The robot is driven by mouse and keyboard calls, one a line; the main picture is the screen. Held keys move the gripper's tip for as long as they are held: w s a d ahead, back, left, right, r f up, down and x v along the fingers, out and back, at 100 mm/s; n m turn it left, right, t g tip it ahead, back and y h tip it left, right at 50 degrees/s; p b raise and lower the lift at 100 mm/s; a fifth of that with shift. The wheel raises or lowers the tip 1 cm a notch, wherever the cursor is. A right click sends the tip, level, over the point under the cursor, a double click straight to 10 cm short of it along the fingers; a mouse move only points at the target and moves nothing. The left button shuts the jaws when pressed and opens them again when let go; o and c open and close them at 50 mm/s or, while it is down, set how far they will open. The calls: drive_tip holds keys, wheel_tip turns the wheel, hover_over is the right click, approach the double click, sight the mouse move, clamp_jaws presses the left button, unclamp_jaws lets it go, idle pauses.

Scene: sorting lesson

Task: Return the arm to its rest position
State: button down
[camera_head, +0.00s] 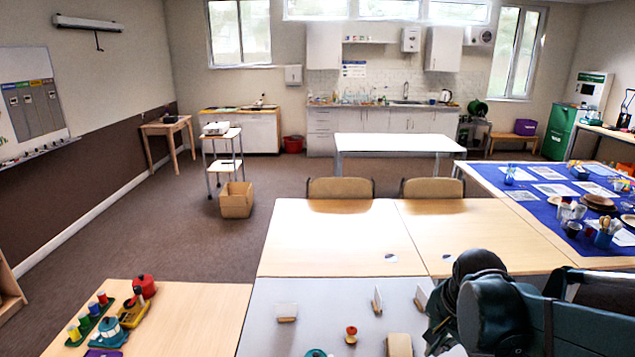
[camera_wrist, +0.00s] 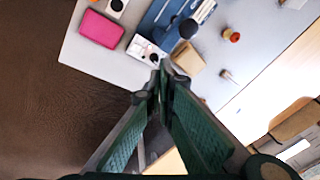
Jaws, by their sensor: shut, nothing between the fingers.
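My gripper (camera_wrist: 160,78) is shut and empty in the wrist view, its two green fingers meeting at the tips. It is seen over the edge of a grey table (camera_wrist: 84,58); the height above it is hard to tell. My arm, dark green and black, fills the lower right of the head view, where the fingers cannot be made out. A tan block (camera_wrist: 188,62) lies on the table just beyond the fingertips in the wrist picture, with no visible contact. The block also shows in the head view (camera_head: 399,345), left of my arm.
A blue tray (camera_wrist: 162,14), a pink case (camera_wrist: 100,29) and a small red-and-tan object (camera_wrist: 231,35) are on the grey table. Upright card holders (camera_head: 286,313) stand there too. Wooden tables (camera_head: 330,238) adjoin behind. Brown floor (camera_head: 150,240) is open at left.

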drive_tip(key=s+a+r+n+t, duration=0.4)
drive_tip(key=s+a+r+n, duration=0.2)
drive_tip(key=n, duration=0.5)
drive_tip(key=shift+s+a+r, duration=0.25)
drive_tip(key=shift+s+r, duration=0.75)
drive_tip(key=shift+s, duration=0.7)
